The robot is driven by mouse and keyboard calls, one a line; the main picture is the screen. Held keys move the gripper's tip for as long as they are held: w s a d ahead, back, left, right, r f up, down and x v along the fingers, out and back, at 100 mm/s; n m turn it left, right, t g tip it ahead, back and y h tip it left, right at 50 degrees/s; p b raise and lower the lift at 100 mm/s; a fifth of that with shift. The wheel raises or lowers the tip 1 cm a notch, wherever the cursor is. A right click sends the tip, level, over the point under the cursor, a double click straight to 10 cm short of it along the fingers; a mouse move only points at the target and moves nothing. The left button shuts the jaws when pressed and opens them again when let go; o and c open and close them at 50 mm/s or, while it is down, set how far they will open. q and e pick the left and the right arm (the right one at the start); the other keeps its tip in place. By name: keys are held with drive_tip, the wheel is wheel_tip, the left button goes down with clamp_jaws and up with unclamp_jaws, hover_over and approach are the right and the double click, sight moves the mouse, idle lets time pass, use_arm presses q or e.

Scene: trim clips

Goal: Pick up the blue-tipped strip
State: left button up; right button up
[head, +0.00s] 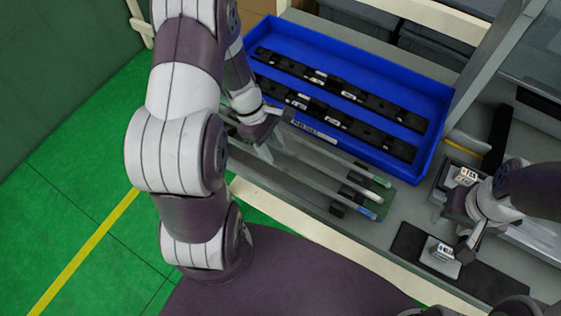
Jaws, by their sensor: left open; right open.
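The blue-tipped strip is a long, thin grey strip (312,182) lying on a grey rack in front of the blue tray, with its blue tip at the right end. Another strip with a green tip (381,182) lies behind it, roughly parallel. My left gripper (264,150) is open above the left part of the strips; its arm hides their left ends. I cannot tell whether its fingers touch a strip. My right gripper (466,246) is open, at the right beside a small white labelled box.
A blue tray (440,110) behind the strips holds two long black bars with small clips. The small white box (437,262) sits on a dark mat (407,242) at the right. A pale bench edge (300,222) runs along the front. Grey bins stand at the back.

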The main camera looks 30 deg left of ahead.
use_arm(q)
drive_tip(key=f, duration=0.2)
drive_tip(key=s+f, duration=0.1)
drive_tip(key=shift+d, duration=0.35)
drive_tip(key=shift+f, duration=0.3)
drive_tip(key=shift+w, duration=0.1)
drive_tip(key=shift+d, duration=0.15)
drive_tip(key=c, duration=0.4)
clamp_jaws()
drive_tip(key=shift+r, duration=0.1)
